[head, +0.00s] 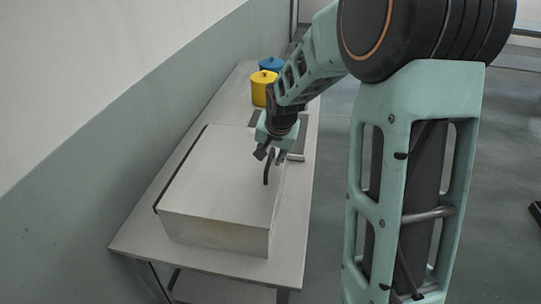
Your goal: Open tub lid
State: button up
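The tub (215,233) is a pale metal box on the table, near the front end. Its flat lid (215,175) lies level on top and looks shut, with a dark line along its left edge. My gripper (272,157) points down at the right edge of the lid, with its dark fingers a little apart. A thin dark curved bar (266,173) hangs by the fingers, over the lid's right side; I cannot tell whether it is a handle or part of my gripper. Contact with the lid cannot be made out.
The tub stands on a long grey table (137,238) against the left wall. A yellow canister (262,90) and a blue canister (271,64) stand farther back. A flat dark-edged item (296,147) lies behind the tub, partly hidden by my arm.

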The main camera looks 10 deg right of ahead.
grip_shut()
jog(key=shift+r, duration=0.1)
dwell(0.3)
